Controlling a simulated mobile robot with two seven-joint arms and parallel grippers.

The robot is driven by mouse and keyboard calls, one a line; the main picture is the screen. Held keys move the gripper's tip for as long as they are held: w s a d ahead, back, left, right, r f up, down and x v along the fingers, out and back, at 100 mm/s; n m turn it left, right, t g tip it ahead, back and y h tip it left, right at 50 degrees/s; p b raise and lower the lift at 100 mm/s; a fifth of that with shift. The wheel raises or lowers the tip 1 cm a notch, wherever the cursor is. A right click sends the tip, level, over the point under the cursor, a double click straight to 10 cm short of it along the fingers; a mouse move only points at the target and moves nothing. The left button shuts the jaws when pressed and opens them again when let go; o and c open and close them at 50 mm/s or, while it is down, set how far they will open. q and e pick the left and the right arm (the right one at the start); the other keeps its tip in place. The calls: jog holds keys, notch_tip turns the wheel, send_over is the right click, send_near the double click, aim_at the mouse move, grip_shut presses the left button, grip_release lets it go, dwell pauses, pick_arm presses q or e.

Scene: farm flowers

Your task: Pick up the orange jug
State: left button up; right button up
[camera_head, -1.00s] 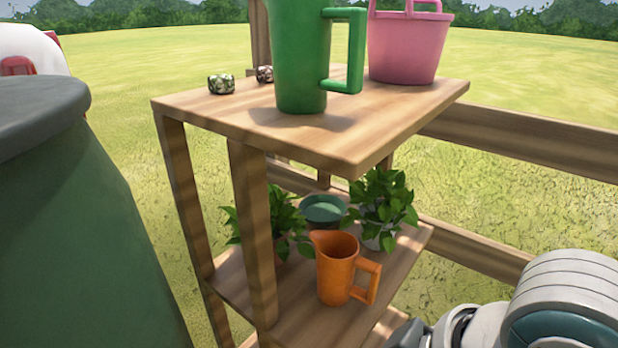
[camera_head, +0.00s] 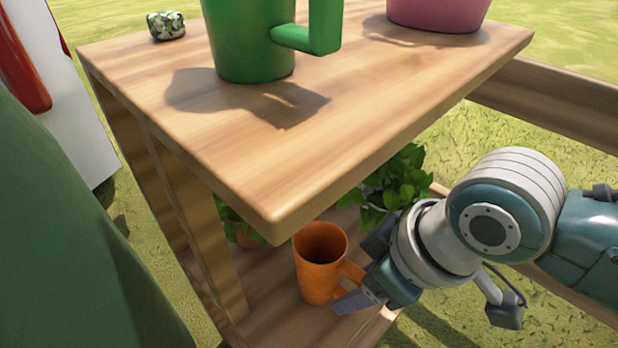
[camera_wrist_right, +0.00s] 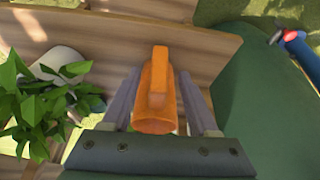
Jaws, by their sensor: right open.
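The orange jug (camera_head: 318,266) stands upright on the lower shelf (camera_head: 268,312) of the wooden rack, its handle toward the right. My right gripper (camera_head: 352,290) reaches in from the right at the handle side of the jug. In the right wrist view the orange jug (camera_wrist_right: 155,98) lies between the two open fingers of my right gripper (camera_wrist_right: 156,95), with its handle toward the top of the picture. A gap shows beside the fingers; contact is hard to tell. My left gripper is not in view.
The upper shelf (camera_head: 330,110) overhangs the jug and holds a green jug (camera_head: 250,45), a pink bucket (camera_head: 437,12) and a patterned pot (camera_head: 166,25). A leafy plant (camera_head: 398,180) stands behind the right gripper. A large green barrel (camera_head: 75,240) is at left.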

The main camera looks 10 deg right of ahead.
jog(key=b+x, duration=0.1)
jog(key=x, duration=0.2)
jog(key=shift+d+f+b, duration=0.1)
jog(key=shift+f+b, duration=0.1)
jog(key=shift+b, duration=0.2)
jog(key=shift+w+f, duration=0.15)
jog(key=shift+f, duration=0.1)
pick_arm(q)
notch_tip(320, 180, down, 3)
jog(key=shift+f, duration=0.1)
pick_arm(e)
jog(key=shift+r, duration=0.1)
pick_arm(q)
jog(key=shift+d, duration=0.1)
pick_arm(e)
grip_shut()
dwell(0.3)
